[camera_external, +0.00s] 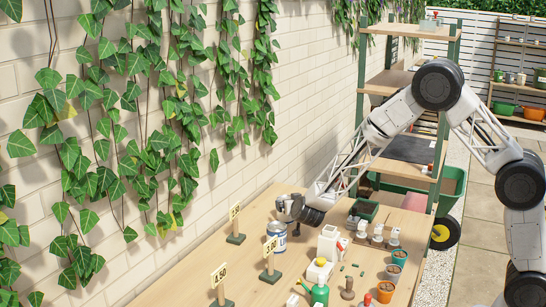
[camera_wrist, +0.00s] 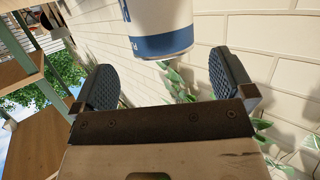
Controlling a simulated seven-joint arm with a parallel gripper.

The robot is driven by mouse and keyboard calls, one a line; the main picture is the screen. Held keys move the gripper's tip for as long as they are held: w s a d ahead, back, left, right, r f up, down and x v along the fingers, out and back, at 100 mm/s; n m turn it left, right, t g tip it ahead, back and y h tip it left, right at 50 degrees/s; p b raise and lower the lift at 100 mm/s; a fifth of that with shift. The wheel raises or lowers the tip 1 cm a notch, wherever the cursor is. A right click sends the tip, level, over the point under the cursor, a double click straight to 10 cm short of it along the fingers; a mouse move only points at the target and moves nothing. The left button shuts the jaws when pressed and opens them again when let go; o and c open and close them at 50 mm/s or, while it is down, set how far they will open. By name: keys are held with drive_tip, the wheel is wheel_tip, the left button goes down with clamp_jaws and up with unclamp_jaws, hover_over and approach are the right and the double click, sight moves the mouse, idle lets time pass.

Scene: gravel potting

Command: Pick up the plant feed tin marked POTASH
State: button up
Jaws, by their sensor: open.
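A white and blue tin (camera_external: 276,238) stands on the wooden table near the brick wall. In the wrist view its lower part, the tin's blue band (camera_wrist: 165,44), shows at the top, ahead of and between the fingers.
Number signs on posts (camera_external: 269,262) stand along the table's wall side. A shelf rack (camera_external: 404,88) stands behind. Bare table lies left of the tin.

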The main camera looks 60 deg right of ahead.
drive_tip(key=shift+w+d, duration=0.2)
drive_tip(key=shift+w, duration=0.05)
drive_tip(key=shift+f, duration=0.1)
drive_tip(key=shift+x, duration=2.6)
drive_tip(key=shift+w, duration=0.1)
drive_tip(key=c, duration=1.2)
drive_tip(key=shift+r, duration=0.3)
drive_tip(key=shift+r, duration=4.9)
